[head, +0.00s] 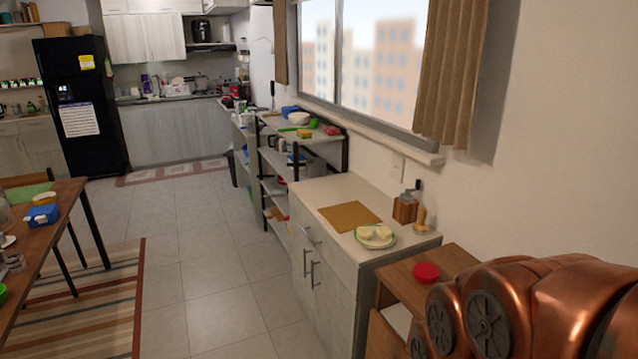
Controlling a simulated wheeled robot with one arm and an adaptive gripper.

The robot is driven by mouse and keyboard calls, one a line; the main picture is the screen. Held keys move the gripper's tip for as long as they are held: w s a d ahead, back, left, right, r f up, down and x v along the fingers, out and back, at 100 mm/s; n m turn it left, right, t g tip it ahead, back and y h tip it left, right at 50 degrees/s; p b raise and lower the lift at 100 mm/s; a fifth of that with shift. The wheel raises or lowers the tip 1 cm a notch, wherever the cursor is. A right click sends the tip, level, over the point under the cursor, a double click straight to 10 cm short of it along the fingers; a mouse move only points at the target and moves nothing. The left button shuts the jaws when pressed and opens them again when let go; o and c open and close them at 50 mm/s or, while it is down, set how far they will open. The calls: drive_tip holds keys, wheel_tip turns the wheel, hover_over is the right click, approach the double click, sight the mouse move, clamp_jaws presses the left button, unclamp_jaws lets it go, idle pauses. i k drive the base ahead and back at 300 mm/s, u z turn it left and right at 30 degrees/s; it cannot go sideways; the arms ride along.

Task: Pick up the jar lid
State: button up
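A small round red object (426,273), which looks like the jar lid, lies on top of a brown wooden cabinet (462,259) at the lower right of the head view. Copper-coloured links of my arm fill the lower right corner, beside the red lid and in front of part of the wooden cabinet. My gripper is not in view, so its position relative to the lid does not show.
A pale cabinet (330,187) beside the wooden one bears a cutting board (349,215), a plate of food (376,236) and a wooden block (405,208). A loaded shelf rack (318,139) stands beyond. A table (62,200) is at left; the tiled floor (215,255) between is clear.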

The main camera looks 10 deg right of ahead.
sight(425, 273)
drive_tip(key=z, duration=0.7)
